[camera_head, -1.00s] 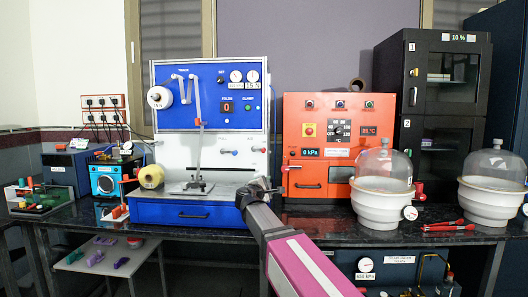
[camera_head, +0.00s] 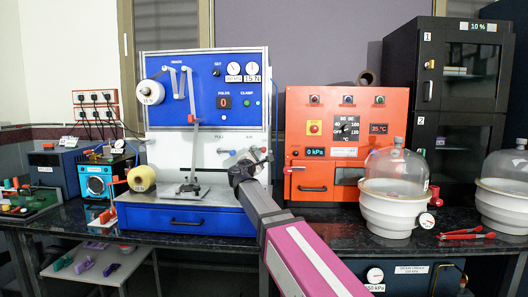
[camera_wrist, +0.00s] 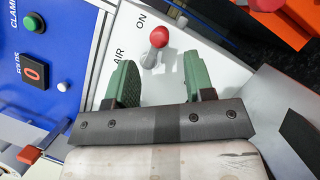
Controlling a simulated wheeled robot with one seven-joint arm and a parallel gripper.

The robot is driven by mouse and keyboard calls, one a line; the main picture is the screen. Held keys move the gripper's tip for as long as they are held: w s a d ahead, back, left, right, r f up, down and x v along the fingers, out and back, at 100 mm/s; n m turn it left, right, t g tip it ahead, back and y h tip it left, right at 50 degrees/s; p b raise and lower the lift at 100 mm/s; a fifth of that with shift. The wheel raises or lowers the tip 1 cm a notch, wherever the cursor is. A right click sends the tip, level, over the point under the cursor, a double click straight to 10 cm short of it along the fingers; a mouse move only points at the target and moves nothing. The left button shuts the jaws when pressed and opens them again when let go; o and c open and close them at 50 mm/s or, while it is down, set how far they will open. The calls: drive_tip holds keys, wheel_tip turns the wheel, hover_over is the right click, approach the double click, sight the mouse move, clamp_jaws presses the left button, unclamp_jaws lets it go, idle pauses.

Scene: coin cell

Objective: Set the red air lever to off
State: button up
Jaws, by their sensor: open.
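The red-knobbed air lever (camera_wrist: 158,38) sticks out of the white panel in the wrist view. Its red ball end leans to the side of the ON marking, and the AIR marking is beside its base. No OFF marking shows. My gripper (camera_wrist: 160,68) is open, with its two green fingers on either side of the lever's line and nothing held between them. The knob lies just beyond the fingertips; contact cannot be told. In the head view my gripper (camera_head: 246,166) is in front of the white panel's right part and partly hides the lever.
The blue press machine (camera_head: 190,222) carries the panel. An orange oven (camera_head: 318,170) stands close to its right. Glass-domed pots (camera_head: 393,207) and red tongs (camera_head: 466,233) are farther right. A yellow tape roll (camera_head: 141,178) is left. A green button (camera_wrist: 34,22) is on the blue panel.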

sight(264, 150)
drive_tip(key=x, duration=0.7)
drive_tip(key=shift+w+d, duration=0.1)
drive_tip(key=shift+w, duration=0.05)
